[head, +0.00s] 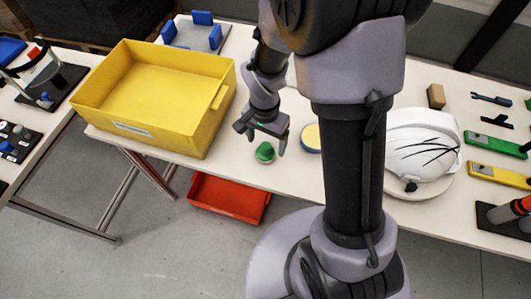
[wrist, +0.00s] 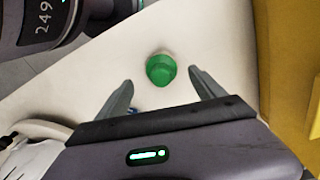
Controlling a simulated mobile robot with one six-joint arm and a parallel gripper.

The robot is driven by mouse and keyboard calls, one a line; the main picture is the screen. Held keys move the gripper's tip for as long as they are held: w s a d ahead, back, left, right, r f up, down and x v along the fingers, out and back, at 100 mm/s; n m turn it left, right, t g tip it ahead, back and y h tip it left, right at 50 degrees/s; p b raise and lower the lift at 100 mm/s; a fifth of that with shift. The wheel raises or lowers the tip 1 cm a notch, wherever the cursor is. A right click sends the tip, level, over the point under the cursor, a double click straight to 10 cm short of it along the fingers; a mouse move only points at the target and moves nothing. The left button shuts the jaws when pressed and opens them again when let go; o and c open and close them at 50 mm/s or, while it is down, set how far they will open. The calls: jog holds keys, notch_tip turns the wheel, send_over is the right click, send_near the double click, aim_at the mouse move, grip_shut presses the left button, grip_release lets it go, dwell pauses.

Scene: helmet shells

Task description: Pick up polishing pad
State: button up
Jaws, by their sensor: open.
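A small green rounded piece with a knob-like top (head: 265,152) stands on the white table near its front edge. It also shows in the wrist view (wrist: 160,69), just beyond and between my fingertips. A round yellow pad with a blue rim (head: 312,136) lies to its right, partly hidden by my arm. Which of the two is the polishing pad, I cannot tell for certain. My gripper (head: 260,138) is open and empty, pointing down above the green piece. Its two fingers (wrist: 160,79) stand apart in the wrist view, with nothing held between them.
A large yellow bin (head: 207,125) stands close to the left of my gripper. A white helmet shell (head: 420,145) sits on a round stand to the right. Tools (head: 495,140) lie farther right. A red tray (head: 228,198) is below the table. Bare table surrounds the green piece.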

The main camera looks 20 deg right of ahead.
aim_at(265, 145)
notch_tip(265, 145, down, 5)
jog(key=shift+w+a+r+b, duration=0.1)
jog(key=shift+b, duration=1.1)
jog(key=shift+r, duration=0.2)
jog(key=c, duration=1.5)
